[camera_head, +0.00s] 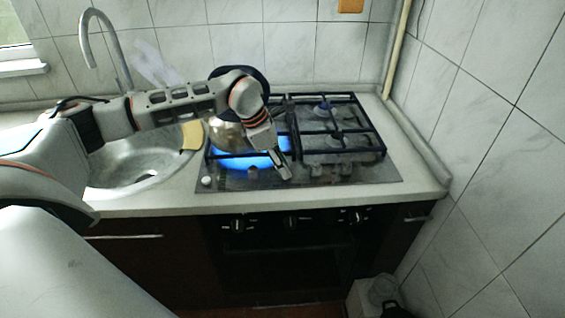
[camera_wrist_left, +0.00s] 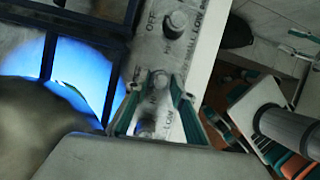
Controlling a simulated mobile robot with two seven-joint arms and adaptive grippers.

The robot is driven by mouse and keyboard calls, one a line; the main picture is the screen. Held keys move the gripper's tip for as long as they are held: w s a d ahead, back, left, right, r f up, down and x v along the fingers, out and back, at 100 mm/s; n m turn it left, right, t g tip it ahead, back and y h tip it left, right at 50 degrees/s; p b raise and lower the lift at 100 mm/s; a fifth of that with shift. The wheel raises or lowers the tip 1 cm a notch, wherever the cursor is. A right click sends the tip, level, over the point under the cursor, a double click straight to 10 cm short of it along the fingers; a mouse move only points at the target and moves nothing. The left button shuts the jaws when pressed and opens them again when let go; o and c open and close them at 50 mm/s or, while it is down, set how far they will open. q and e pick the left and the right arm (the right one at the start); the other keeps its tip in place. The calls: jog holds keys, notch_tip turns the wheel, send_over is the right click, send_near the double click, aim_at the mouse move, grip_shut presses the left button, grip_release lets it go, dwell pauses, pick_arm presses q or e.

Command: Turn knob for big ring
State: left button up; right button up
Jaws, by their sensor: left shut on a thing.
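My left gripper (camera_head: 284,172) reaches over the front strip of the gas stove (camera_head: 390,172). In the left wrist view the two fingertips (camera_wrist_left: 158,84) are on either side of a round grey control knob (camera_wrist_left: 158,80), shut on it. Another knob (camera_wrist_left: 175,22) stands beyond it beside the OFF and LOW marks, and a further knob (camera_wrist_left: 147,129) shows between the fingers nearer the palm. A wide blue flame (camera_head: 245,159) burns under the black grate at the stove's left; it also shows in the left wrist view (camera_wrist_left: 75,70). My right gripper is not in view.
A metallic pot (camera_head: 227,136) stands over the lit burner, partly hidden by my left arm. A sink (camera_head: 125,172) lies to its left, with a yellow sponge-like piece (camera_head: 193,136) on its edge. The right grates (camera_head: 340,128) are empty. A tiled wall bounds the right side.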

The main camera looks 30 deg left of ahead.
pick_arm(q)
jog(key=m+p, duration=0.1)
jog(key=m, duration=0.1)
jog(key=m+g+p, duration=0.1)
jog(key=m, duration=0.1)
jog(key=shift+w+r+m+g+h, duration=0.1)
jog(key=shift+w+m+g+h, duration=0.05)
jog(key=shift+m+g+h, duration=0.15)
jog(key=m, duration=0.2)
jog(key=m+g+p, duration=0.1)
jog(key=m, duration=0.1)
jog(key=shift+w+g, duration=0.1)
jog(key=shift+g, duration=0.2)
jog(key=shift+m+g+p, duration=0.3)
jog(key=shift+m+p, duration=0.05)
jog(key=shift+m, duration=0.35)
jog(key=o, duration=1.1)
jog(key=shift+a, duration=0.1)
